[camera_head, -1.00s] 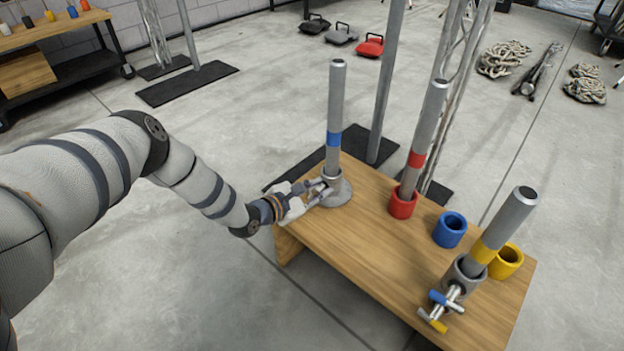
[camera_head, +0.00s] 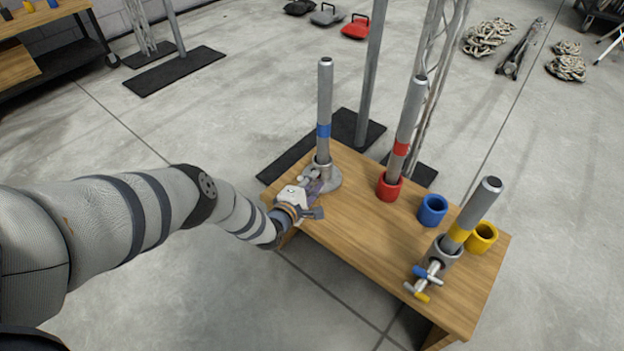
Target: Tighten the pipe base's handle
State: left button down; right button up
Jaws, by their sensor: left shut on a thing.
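A grey pipe with a blue band (camera_head: 324,105) stands upright in a round grey pipe base (camera_head: 330,180) at the far left of the wooden table. My left gripper (camera_head: 312,182) is at the near left side of this base, shut on the base's handle. The handle is mostly hidden by the fingers. A second grey base (camera_head: 443,252) at the near right holds a tilted pipe with a yellow band (camera_head: 474,212). Its handle (camera_head: 427,276) has blue and yellow ends. My right gripper is not in view.
The wooden table (camera_head: 365,245) also bears a red cup (camera_head: 389,187) with a red-banded pipe (camera_head: 406,120), an empty blue cup (camera_head: 432,210) and a yellow cup (camera_head: 483,237). A metal post (camera_head: 372,70) stands behind it. The table's front middle is clear.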

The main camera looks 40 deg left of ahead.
pick_arm(q)
jog(key=shift+s+f+m, duration=0.1)
jog(key=shift+f+m, duration=0.1)
jog(key=shift+m, duration=0.2)
dwell(0.3)
jog(key=c, duration=1.5)
grip_release()
jog(key=shift+a, duration=0.1)
jog(key=v, duration=1.2)
jog(key=shift+f, duration=0.15)
